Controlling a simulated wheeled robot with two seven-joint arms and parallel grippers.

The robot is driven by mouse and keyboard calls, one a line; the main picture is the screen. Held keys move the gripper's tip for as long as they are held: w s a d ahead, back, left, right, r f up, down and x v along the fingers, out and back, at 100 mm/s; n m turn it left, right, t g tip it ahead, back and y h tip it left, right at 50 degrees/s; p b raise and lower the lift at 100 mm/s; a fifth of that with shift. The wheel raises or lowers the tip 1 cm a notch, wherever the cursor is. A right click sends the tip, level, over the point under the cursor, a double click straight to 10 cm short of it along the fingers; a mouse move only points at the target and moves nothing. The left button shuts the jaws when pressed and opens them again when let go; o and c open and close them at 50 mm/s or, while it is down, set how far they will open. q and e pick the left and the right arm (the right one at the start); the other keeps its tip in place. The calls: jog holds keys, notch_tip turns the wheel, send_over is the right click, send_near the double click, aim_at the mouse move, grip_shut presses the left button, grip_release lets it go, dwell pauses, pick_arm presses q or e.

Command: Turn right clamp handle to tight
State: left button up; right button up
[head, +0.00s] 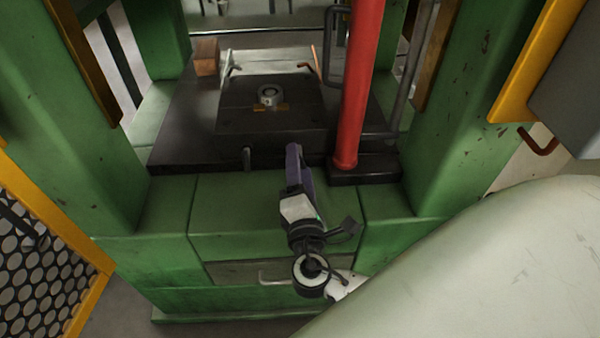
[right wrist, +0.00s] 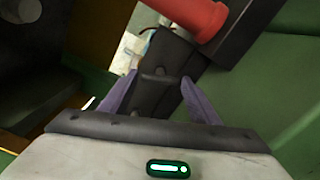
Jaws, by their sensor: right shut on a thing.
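My right gripper (head: 293,152) reaches up to the front edge of the dark press bed, with its purple fingers pointing away from me. In the right wrist view its two purple fingers (right wrist: 158,85) stand either side of a dark clamp handle (right wrist: 154,76), and the gripper is shut on it. In the head view the fingers hide this handle. A similar short grey clamp handle (head: 247,158) stands upright on the same front edge, to the left and apart from the gripper. My left gripper is not in view.
A red column (head: 357,90) rises just right of the gripper. A dark plate (head: 270,108) bears a round metal piece (head: 270,95). A brown block (head: 206,57) sits at the back left. Green frame posts (head: 455,110) flank the bed. A large pale rounded surface fills the lower right.

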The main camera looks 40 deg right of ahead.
jog(key=shift+f+m+b, duration=0.25)
jog(key=shift+m+b, duration=0.05)
jog(key=shift+m, duration=0.2)
jog(key=shift+r+m+b, duration=0.1)
jog(key=shift+m+b, duration=0.75)
jog(key=shift+m, duration=0.35)
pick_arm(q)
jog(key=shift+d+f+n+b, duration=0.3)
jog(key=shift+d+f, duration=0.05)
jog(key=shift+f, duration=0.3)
pick_arm(e)
jog(key=shift+m, duration=0.5)
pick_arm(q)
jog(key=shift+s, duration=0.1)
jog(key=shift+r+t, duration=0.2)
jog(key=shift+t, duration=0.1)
pick_arm(e)
jog(key=shift+r, duration=0.1)
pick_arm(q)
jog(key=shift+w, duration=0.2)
pick_arm(e)
jog(key=o, duration=1)
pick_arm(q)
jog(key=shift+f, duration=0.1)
pick_arm(e)
jog(key=shift+o, duration=0.2)
